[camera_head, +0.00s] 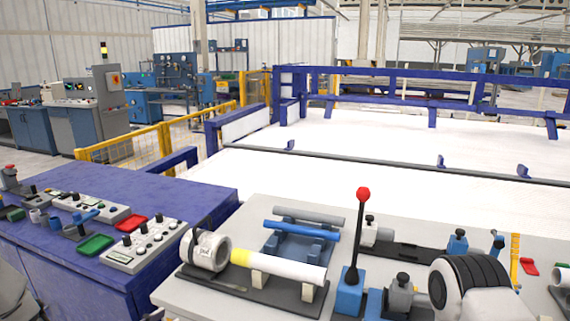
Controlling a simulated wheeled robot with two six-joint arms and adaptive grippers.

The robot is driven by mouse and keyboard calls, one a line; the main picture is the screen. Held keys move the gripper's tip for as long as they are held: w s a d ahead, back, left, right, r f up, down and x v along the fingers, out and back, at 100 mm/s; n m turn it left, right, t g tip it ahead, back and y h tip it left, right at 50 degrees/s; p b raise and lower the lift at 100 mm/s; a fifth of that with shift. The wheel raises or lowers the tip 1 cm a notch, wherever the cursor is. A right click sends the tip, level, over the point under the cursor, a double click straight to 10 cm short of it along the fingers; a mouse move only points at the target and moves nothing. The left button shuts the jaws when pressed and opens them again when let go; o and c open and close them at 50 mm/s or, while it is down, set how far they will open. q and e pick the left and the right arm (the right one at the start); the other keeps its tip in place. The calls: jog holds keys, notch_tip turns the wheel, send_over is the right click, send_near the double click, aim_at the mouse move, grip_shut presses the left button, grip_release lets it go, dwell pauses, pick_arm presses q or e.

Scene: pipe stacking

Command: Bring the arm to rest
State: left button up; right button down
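No gripper can be made out in the head view. On the light grey bench top, a white pipe with a yellow end (280,267) lies on cream supports over a dark base plate. Its yellow end is close to a white ring-shaped clamp (206,250). Behind it a blue pipe (301,230) and a grey pipe (309,216) lie side by side near a blue cradle (292,246). Whether these pipes touch the cradle is hard to tell.
A red-knobbed lever (358,240) stands upright on the bench. A black ribbed round part (468,281) is at the lower right. A blue table (200,190) at left carries control boxes, a green tray (95,245) and a red tray (131,221). A large white bed (380,150) lies behind.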

pick_arm(q)
jog(key=s+d+f+n+g+y, duration=0.15)
jog(key=s+d+f+g, duration=0.25)
jog(key=s+f, duration=0.55)
jog(key=s+d+f+n+g+y, duration=0.1)
jog(key=s+d+f+g+y, duration=0.2)
jog(key=s+f, duration=0.65)
jog(key=s+a+n+g+y, duration=0.1)
jog(key=s+a+n+g, duration=0.1)
jog(key=s, duration=0.6)
jog(key=s+a+n+g+y, duration=0.1)
jog(key=s+a+n+g, duration=0.1)
jog(key=s+g, duration=0.3)
jog(key=s+n, duration=0.1)
jog(key=s, duration=0.2)
jog(key=shift+f, duration=0.35)
